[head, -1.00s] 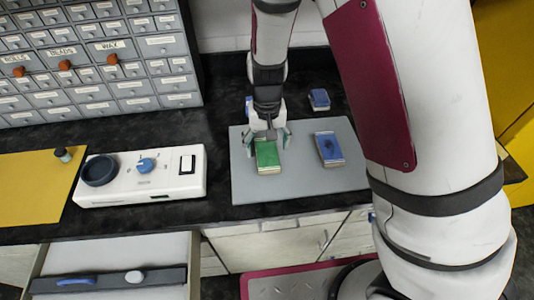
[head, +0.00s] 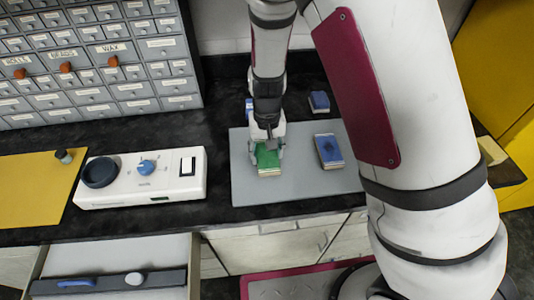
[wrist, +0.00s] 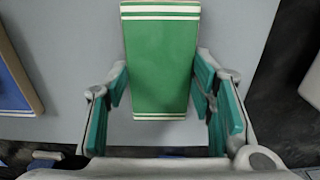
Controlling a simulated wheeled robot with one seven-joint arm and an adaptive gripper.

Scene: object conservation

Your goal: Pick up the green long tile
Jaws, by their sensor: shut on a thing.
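The green long tile (head: 268,160) lies flat on the grey mat (head: 245,185) in the head view. In the wrist view the tile (wrist: 160,65) is a green rectangle with white stripes across both ends. My gripper (head: 267,149) is over the tile's far end, with one finger on each side. In the wrist view my gripper (wrist: 160,88) has its teal-padded fingers closed on the tile's long sides, near the end closer to the palm. The part of the tile under the gripper is hidden in the head view.
A blue tile (head: 329,151) lies to the right on the mat, and another blue block (head: 319,101) sits behind it. A white device (head: 140,177) with dials stands to the left. An open drawer (head: 115,255) juts out below the counter, and a drawer cabinet (head: 95,60) stands behind.

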